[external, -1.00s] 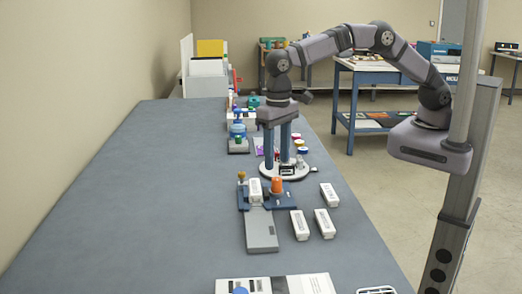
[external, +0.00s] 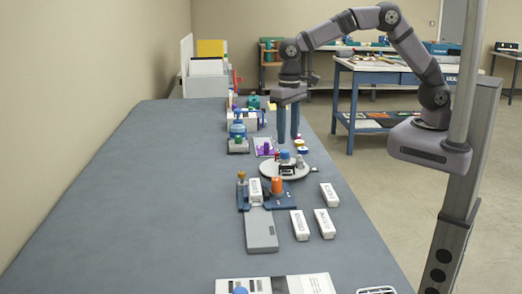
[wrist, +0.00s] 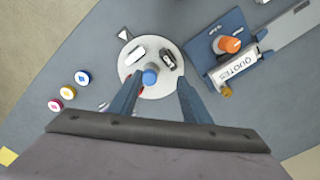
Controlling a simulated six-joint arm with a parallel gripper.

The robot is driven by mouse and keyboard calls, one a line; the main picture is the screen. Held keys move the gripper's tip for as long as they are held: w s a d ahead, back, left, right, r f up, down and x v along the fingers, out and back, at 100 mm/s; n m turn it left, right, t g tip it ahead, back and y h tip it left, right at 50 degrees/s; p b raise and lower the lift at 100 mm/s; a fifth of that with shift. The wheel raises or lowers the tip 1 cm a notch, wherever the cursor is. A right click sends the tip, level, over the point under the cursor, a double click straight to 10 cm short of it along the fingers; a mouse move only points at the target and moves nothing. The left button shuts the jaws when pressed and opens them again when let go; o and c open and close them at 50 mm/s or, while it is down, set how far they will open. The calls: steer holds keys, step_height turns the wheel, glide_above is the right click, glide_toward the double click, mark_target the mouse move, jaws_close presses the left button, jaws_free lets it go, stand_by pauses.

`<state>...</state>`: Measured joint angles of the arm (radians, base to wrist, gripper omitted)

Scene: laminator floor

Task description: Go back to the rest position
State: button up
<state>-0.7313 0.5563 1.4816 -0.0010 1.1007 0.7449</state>
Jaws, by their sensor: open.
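My gripper (external: 288,122) is open and empty, its two blue fingers pointing down above the table, beyond and above a round white turntable (external: 270,171). In the wrist view the fingers (wrist: 155,95) stand apart over the turntable (wrist: 150,91). A blue-topped piece (wrist: 149,76) shows between them, and a white block (wrist: 136,55) and a dark-and-white stamp-like piece (wrist: 168,60) sit near the far rim. The lower edge of the turntable is partly hidden by my gripper.
A blue fixture (external: 285,199) with an orange knob (external: 277,185) and a block labelled QUOTES (wrist: 238,66) stands nearer. Several white blocks (external: 300,225) lie beside it. Small coloured round pots (wrist: 68,93) lie beside the turntable. The table's left side (external: 150,200) is clear.

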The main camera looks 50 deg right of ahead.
steer(key=d, duration=1.1)
steer(key=s+d+f, duration=0.1)
steer(key=s+d, duration=0.5)
steer(key=d, duration=0.4)
steer(key=s+d+f, duration=0.2)
steer(key=s+d, duration=0.5)
steer(key=d, duration=0.3)
steer(key=shift+s+d+f, duration=0.2)
steer(key=shift+d+f, duration=0.05)
steer(key=shift+d, duration=0.1)
